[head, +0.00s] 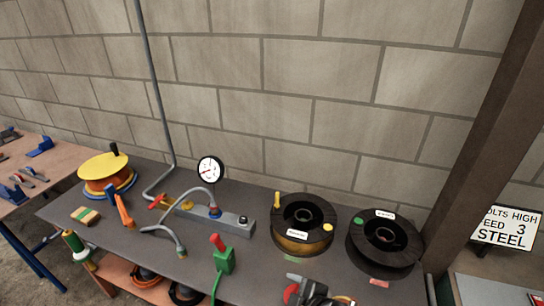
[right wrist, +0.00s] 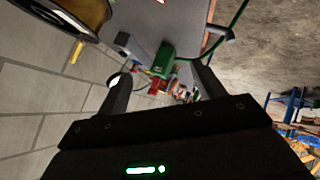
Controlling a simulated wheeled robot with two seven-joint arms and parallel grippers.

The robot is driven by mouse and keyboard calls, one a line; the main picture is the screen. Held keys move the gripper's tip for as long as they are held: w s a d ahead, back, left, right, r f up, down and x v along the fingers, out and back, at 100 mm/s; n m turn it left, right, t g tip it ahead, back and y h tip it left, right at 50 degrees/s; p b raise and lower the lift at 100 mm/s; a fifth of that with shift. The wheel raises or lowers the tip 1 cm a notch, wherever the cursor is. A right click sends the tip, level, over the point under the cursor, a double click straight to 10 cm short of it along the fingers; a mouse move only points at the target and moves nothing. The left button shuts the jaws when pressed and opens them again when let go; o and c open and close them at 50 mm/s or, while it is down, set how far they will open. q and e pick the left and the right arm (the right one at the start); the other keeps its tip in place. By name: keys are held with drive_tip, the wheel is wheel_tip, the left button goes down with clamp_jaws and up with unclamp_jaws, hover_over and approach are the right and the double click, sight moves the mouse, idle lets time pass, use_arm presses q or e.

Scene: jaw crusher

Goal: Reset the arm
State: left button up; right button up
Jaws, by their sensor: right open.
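My right gripper (right wrist: 163,57) shows in the right wrist view, its two dark fingers spread apart with nothing held between them. Beyond the fingers is a green block-shaped device (right wrist: 155,52), apart from them as far as I can tell. In the head view a green device with a red knob (head: 223,258) stands at the front of the dark bench (head: 130,215). Neither of my grippers shows in the head view. My left gripper is not in view.
Two wire spools, a golden one (head: 303,243) and a dark one (head: 384,262), lie on the bench's right. A pressure gauge (head: 210,169), a yellow-orange reel (head: 104,185) and a red-and-grey tool (head: 310,292) are also there. A brown post (head: 480,150) rises at the right.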

drive_tip(key=s+d+f+m+g+h, duration=0.2)
drive_tip(key=s+d+f+m+h, duration=0.1)
drive_tip(key=s+d+m, duration=0.55)
drive_tip(key=s+d+f+m+g+h, duration=0.3)
drive_tip(key=s+d+f+m, duration=0.15)
drive_tip(key=s+d, duration=0.65)
wheel_tip(320, 180, down, 25)
drive_tip(key=s+d+f+g, duration=0.1)
drive_tip(key=s+f, duration=0.7)
drive_tip(key=f, duration=0.1)
drive_tip(key=s+d+f+g+b, duration=0.1)
drive_tip(key=s+d+f, duration=0.1)
drive_tip(key=s+f, duration=0.6)
drive_tip(key=shift+s+d+f, duration=0.3)
drive_tip(key=shift+s+f, duration=0.1)
drive_tip(key=shift+s, duration=0.1)
